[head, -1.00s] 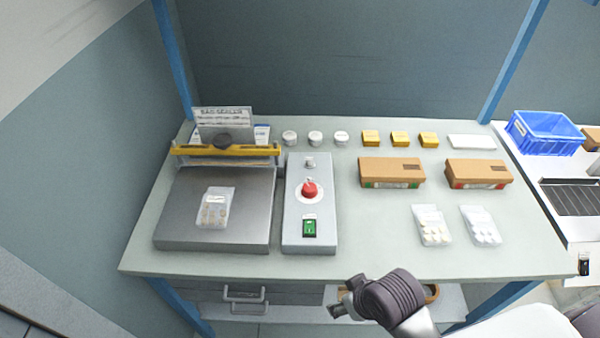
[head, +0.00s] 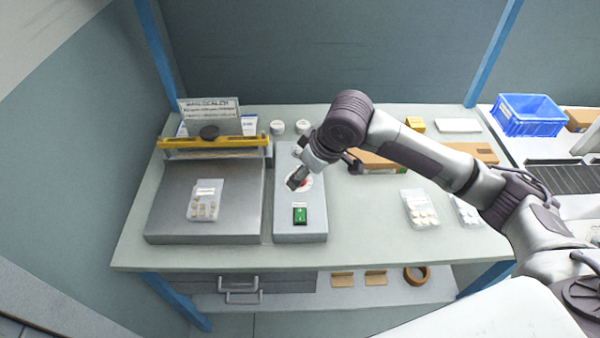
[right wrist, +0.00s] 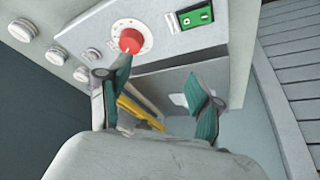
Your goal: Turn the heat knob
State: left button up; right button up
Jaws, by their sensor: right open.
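The red heat knob (right wrist: 130,40) sits on a white round dial on the grey control box (head: 285,225). In the head view my right gripper (head: 298,182) is over the dial and hides most of the knob (head: 304,183). In the right wrist view its two teal-padded fingers stand apart, with nothing between them. The left finger's tip is close to the knob; I cannot tell whether it touches. A green switch (head: 300,215) is on the box in front of the dial, also visible in the right wrist view (right wrist: 196,15). My left gripper is not in view.
The sealer (head: 165,205) with its yellow bar stands left of the box, a clear pouch (head: 205,200) on it. White jars (head: 277,127) stand behind. Cardboard boxes (head: 385,160) and pouches (head: 420,209) lie to the right. The front right of the bench is clear.

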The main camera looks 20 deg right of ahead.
jog(key=w+d+r+m, duration=0.1)
jog(key=w+d+r, duration=0.1)
jog(key=d+r, duration=0.2)
jog(key=shift+h, duration=0.3)
jog(key=p+x, duration=0.1)
jog(key=x, duration=1.3)
jog(key=shift+c, duration=0.2)
jog(key=shift+r, duration=0.1)
jog(key=c, duration=1.1)
